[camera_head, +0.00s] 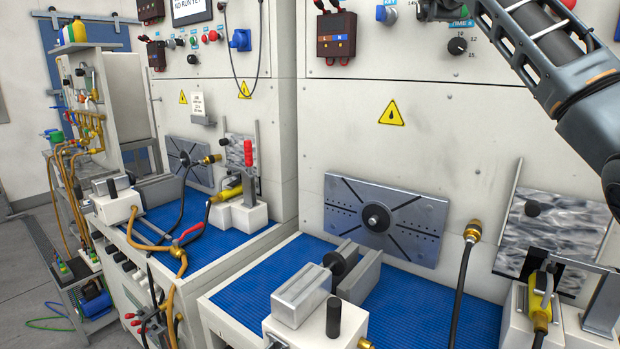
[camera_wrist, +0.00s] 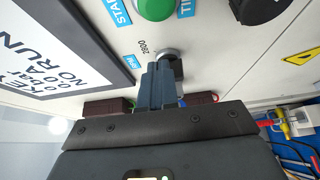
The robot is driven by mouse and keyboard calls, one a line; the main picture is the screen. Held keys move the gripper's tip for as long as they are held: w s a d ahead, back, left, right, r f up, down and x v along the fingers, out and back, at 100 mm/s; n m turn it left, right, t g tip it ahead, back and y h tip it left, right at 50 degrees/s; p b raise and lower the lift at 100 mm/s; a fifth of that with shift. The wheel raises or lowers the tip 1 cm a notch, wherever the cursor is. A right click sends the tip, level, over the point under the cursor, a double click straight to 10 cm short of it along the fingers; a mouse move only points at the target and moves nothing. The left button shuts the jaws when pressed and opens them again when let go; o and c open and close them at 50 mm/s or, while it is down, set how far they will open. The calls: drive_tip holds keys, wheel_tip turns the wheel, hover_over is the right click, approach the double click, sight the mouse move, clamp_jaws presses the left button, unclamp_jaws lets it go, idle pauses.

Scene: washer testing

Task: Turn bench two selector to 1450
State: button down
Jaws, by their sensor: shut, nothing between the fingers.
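The selector (camera_wrist: 172,54), a small round knob on the white panel, shows beside the "RPM" label (camera_wrist: 130,62) and the "2800" marking (camera_wrist: 147,47) in the wrist view. My gripper (camera_wrist: 159,68) is shut, with its fingertips at the knob and covering part of it. Nothing is between the fingers. I cannot tell whether they touch the knob, or where its pointer stands. In the head view, part of a "14.." marking shows at the top edge of the right bench's panel (camera_head: 345,125); a dark shape there is cut off, and my arm enters from the upper right.
A green button (camera_wrist: 154,8) and a black time knob (camera_wrist: 262,8) are close by in the wrist view; the time knob (camera_head: 457,45) and a blue key switch (camera_head: 386,14) also show in the head view. A display (camera_wrist: 55,45) is at left.

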drive_tip(key=s+a+b, duration=0.3)
drive_tip(key=s, duration=0.2)
idle(0.5)
drive_tip(key=shift+s, duration=0.1)
drive_tip(key=w+a+f+m+h+b, duration=0.15)
drive_tip(key=m+h, duration=0.25)
drive_tip(key=m, duration=0.4)
drive_tip(key=a+f+m+h+b, duration=0.1)
drive_tip(key=a+f+m+h, duration=0.2)
drive_tip(key=m, duration=0.5)
drive_tip(key=shift+h, duration=0.3)
drive_tip(key=shift+w+d+f+p, duration=0.2)
drive_tip(key=shift+w+d+p, duration=1.6)
drive_tip(key=shift+w+d, duration=0.8)
drive_tip(key=shift+s+r, duration=0.1)
